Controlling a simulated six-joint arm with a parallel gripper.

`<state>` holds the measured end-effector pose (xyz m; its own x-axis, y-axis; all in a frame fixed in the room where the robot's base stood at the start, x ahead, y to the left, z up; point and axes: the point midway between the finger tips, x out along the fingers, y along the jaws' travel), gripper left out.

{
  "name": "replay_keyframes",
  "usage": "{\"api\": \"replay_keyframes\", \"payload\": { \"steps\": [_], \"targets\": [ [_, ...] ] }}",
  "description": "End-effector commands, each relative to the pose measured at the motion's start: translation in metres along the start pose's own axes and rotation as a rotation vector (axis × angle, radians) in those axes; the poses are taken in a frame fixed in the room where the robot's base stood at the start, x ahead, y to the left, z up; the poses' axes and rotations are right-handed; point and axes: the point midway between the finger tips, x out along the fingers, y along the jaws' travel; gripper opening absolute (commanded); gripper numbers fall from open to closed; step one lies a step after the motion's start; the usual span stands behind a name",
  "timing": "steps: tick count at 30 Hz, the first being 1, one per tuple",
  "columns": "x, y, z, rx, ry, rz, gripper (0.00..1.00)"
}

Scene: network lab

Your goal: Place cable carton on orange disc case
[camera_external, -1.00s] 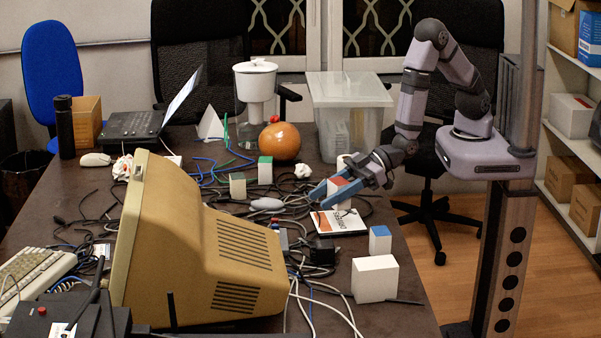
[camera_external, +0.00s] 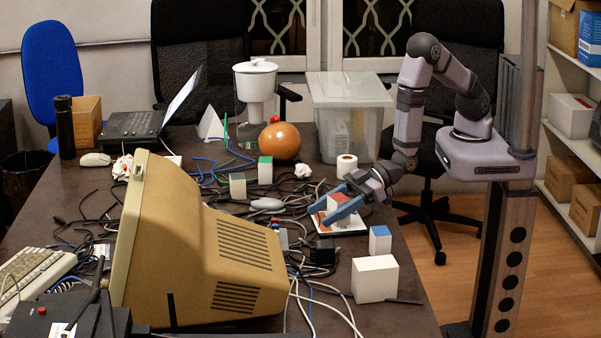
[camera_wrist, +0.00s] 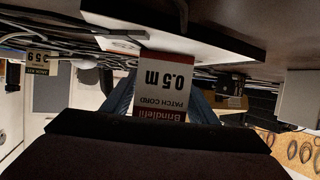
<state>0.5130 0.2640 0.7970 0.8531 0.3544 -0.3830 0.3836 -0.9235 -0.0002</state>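The cable carton (camera_external: 334,200) is a small white box with a red end. It is between the blue fingers of my gripper (camera_external: 322,212), which are shut on its sides. In the wrist view the carton (camera_wrist: 165,85) appears upside down, reading "PATCH CORD 0.5 m", with a finger at each side. The orange disc case (camera_external: 350,226) lies flat on the table, white with an orange part. My gripper and the carton are over it and hide part of it. I cannot tell whether the carton touches the case.
A blue-topped box (camera_external: 380,240) and a larger white box (camera_external: 374,279) stand in front of the case. A white roll (camera_external: 347,166) and a clear bin (camera_external: 350,115) are behind. Tangled cables (camera_external: 285,207) and a beige monitor (camera_external: 205,250) lie to the left.

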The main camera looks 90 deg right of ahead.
Motion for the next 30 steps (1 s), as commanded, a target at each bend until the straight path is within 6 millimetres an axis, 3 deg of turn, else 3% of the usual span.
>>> {"api": "replay_keyframes", "payload": {
  "steps": [15,30],
  "targets": [
    [-0.004,0.0,-0.004,0.0,-0.001,0.0,0.61],
    [-0.067,0.0,-0.003,0.0,0.001,-0.001,0.61]
  ]
}}
